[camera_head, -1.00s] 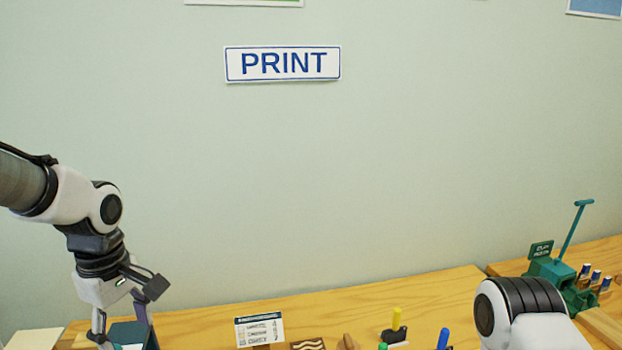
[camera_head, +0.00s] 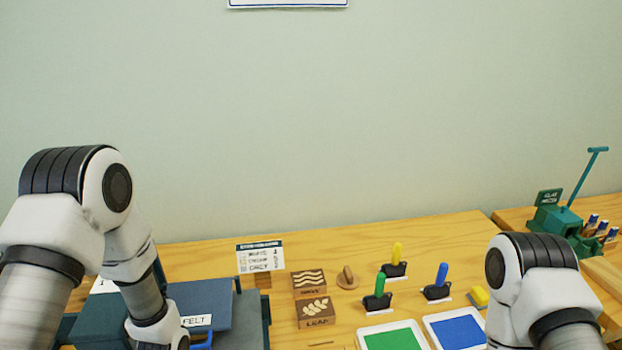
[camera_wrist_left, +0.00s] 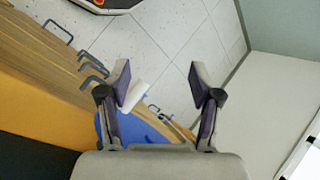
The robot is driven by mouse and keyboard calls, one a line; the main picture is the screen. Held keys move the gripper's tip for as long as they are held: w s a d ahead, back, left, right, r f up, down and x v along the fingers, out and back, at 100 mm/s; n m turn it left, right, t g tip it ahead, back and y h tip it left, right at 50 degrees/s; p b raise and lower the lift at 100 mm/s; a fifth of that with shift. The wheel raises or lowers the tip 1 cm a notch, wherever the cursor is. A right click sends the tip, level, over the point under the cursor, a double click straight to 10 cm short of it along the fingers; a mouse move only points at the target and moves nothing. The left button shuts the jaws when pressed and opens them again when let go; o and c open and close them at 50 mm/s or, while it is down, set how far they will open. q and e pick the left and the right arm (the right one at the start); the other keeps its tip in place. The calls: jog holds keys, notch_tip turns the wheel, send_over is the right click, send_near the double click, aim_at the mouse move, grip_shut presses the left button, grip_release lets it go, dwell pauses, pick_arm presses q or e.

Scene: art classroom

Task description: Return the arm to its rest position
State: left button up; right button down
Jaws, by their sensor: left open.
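My left arm comes in from the left in the head view, bent at a white and dark grey joint, with its lower part over the blue press labelled FELT (camera_head: 222,312). My left gripper is out of the head view. In the left wrist view the left gripper (camera_wrist_left: 160,85) is open, its two fingers apart with nothing held between them. Beyond the fingers are tiled floor and a blue rounded surface. My right arm stands at the lower right of the head view; its gripper is out of view.
The wooden table (camera_head: 420,232) holds a sign card (camera_head: 260,257), a block with wavy lines (camera_head: 309,281), a LEAF block (camera_head: 315,311), a green ink tray (camera_head: 392,338), a blue ink tray (camera_head: 458,332) and several coloured-handled tools. A green press (camera_head: 558,218) stands at the right.

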pick_arm(q)
jog(key=s+d+f+m+t+b, duration=0.15)
jog(key=s+f+m, duration=0.35)
jog(key=s+f, duration=0.7)
jog(key=w+f+m+t, duration=0.1)
jog(key=w+m+t, duration=0.4)
jog(key=w+m, duration=0.1)
jog(key=shift+w+f+m, duration=0.2)
jog(key=shift+w+m, duration=0.2)
jog(key=shift+w, duration=0.45)
jog(key=shift+t, duration=0.25)
